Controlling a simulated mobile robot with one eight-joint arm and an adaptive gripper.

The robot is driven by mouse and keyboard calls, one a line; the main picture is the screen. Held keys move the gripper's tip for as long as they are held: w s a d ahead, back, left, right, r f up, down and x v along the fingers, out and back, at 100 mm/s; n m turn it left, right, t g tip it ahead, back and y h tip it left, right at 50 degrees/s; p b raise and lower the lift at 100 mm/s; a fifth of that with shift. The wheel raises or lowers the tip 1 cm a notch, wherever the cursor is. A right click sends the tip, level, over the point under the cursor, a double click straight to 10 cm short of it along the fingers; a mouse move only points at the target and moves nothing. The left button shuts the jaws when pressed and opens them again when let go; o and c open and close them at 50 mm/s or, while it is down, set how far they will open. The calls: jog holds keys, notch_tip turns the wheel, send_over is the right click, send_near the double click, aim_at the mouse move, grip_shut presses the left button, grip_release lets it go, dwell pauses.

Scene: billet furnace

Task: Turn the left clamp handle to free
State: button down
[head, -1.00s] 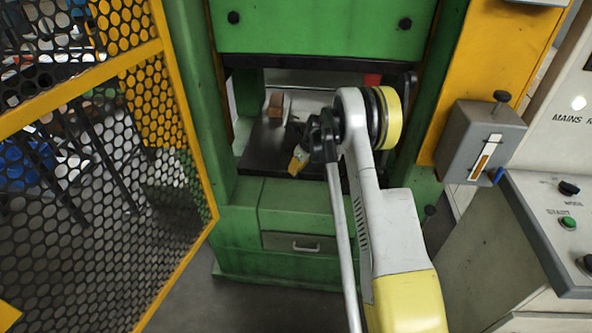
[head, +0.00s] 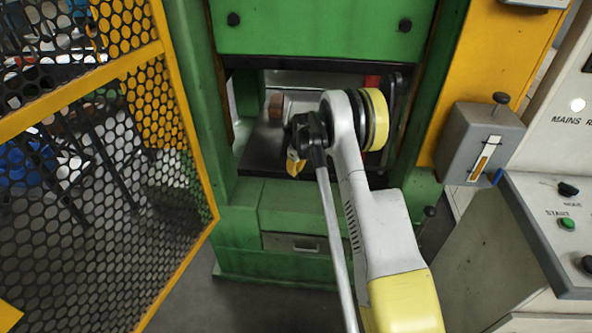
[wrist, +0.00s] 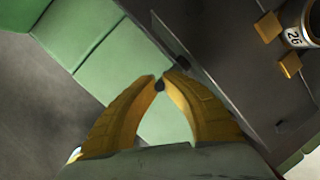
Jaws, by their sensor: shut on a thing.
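My gripper (wrist: 160,82) has its two yellow fingers brought together at the tips in the wrist view. They are shut on a small dark rounded end, which looks like the tip of the left clamp handle (wrist: 160,86). The rest of the handle is hidden or too dark to make out. In the head view my gripper (head: 294,166) is at the front edge of the dark press table (head: 262,156), left of centre, and my wrist hides the clamp there.
The green press frame (head: 222,200) stands close on both sides of the opening. A cup marked 26 (wrist: 296,36) and small yellow-brown blocks (wrist: 268,27) show in the wrist view. A yellow mesh guard (head: 180,110) stands at left.

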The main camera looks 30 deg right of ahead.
jog(key=h, duration=0.1)
jog(key=g+h, duration=0.1)
jog(key=a+g+h, duration=0.1)
jog(key=shift+w+f, duration=0.15)
jog(key=shift+w, duration=0.1)
jog(key=h, duration=0.1)
jog(key=g+h, duration=0.1)
jog(key=n+g+h+b, duration=0.1)
jog(key=shift+w+a+f+h, duration=0.15)
jog(key=shift+f+h, duration=0.1)
jog(key=shift+h, duration=0.15)
jog(key=shift+g, duration=0.3)
jog(key=c, duration=1.5)
grip_release()
jog(key=shift+f, duration=0.1)
jog(key=shift+o, duration=0.2)
jog(key=v, duration=0.7)
jog(key=shift+a, duration=0.2)
